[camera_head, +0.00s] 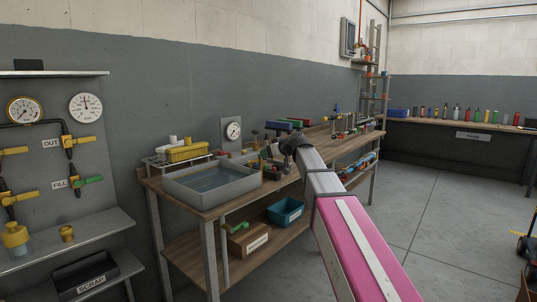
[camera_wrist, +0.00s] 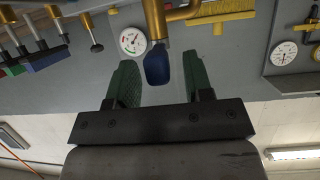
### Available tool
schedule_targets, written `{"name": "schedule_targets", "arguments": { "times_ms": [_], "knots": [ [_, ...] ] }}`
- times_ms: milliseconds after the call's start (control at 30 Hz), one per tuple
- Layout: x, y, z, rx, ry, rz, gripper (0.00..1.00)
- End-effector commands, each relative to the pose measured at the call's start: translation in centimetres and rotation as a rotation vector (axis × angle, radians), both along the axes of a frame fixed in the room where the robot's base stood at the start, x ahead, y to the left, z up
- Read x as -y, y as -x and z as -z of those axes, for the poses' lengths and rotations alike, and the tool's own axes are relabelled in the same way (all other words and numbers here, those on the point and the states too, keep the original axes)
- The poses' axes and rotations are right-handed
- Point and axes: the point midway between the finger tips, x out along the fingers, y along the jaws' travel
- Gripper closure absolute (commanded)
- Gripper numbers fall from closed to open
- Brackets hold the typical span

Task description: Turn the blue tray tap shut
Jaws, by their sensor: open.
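The tap's blue handle (camera_wrist: 158,66) shows in the wrist view, hanging from a brass body (camera_wrist: 180,14) at the top of the picture. My gripper (camera_wrist: 159,57) is open, with one green finger on each side of the blue handle. A gap shows on both sides, wider on the right. In the head view my gripper (camera_head: 282,150) is at the right end of the grey water tray (camera_head: 185,203). I cannot make out the blue handle there; the dark wrist and arm cover that part of the bench.
The wooden bench (camera_head: 206,213) holds a yellow brush (camera_head: 187,153) behind the tray and small tools to the right. A round gauge (camera_head: 233,131) is on the wall behind. Other coloured handles (camera_wrist: 44,52) hang at the wrist view's left. Open floor lies right of the bench.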

Motion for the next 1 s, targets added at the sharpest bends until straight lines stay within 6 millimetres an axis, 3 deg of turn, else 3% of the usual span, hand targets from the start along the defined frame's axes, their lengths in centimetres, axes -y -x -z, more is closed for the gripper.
{"name": "schedule_targets", "arguments": {
  "times_ms": [333, 467, 1000],
  "knots": [
    [-0.20, -0.17, 0.15, -0.001, 0.001, 0.000, 0.56],
    [-0.19, -0.16, 0.15, -0.001, 0.001, 0.000, 0.99],
    [-0.69, 0.50, 0.16, 0.002, 0.001, 0.110, 1.00]
  ]
}}
